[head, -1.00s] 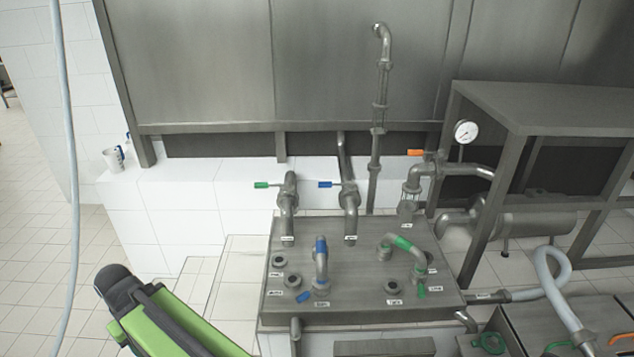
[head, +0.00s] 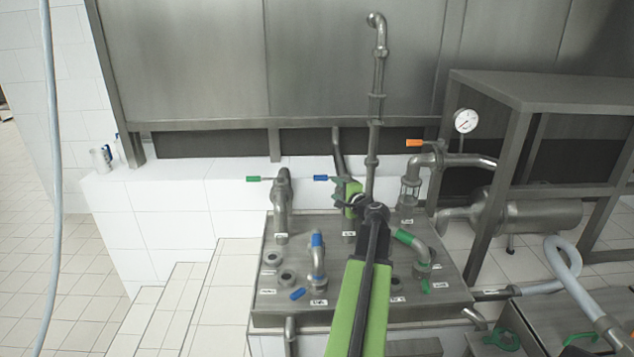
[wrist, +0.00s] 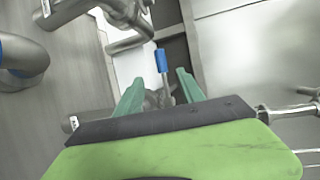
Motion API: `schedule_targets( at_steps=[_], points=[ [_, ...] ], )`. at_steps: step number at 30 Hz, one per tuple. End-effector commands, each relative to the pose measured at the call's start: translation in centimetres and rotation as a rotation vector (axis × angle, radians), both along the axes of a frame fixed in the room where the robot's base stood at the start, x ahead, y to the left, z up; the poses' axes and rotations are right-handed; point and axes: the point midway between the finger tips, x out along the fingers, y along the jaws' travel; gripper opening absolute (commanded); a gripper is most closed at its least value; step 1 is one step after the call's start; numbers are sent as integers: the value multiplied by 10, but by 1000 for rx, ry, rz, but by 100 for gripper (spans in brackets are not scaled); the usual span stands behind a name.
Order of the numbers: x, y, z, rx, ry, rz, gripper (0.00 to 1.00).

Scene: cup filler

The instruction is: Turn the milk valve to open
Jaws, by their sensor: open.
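The labels are too small to read, so I cannot tell which is the milk valve. My gripper (head: 346,188) is at the blue-handled valve and hides much of its body. In the wrist view the blue handle (wrist: 161,60) points away, with its thin stem running between my two open green fingers (wrist: 158,78). I cannot tell whether either finger touches it.
The metal panel (head: 265,305) carries bent pipes with blue (head: 317,258) and green (head: 411,241) marks and several ports. A tall pipe (head: 376,90) rises just behind my gripper. A pressure gauge (head: 466,121) and steel frame stand at right. A white ledge (head: 170,190) lies left.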

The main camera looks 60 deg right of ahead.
Motion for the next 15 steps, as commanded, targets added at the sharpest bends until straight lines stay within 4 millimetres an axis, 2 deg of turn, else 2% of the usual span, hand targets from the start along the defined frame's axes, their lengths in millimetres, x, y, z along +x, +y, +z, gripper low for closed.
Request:
schedule_targets(
  at_steps=[3, 7, 15],
  points=[
    [-3, -3, 1, 2, -8, -9, 46],
    [6, -9, -2, 2, -5, -5, 46],
    [61, -42, -14, 2, -4, -2, 46]
  ],
)
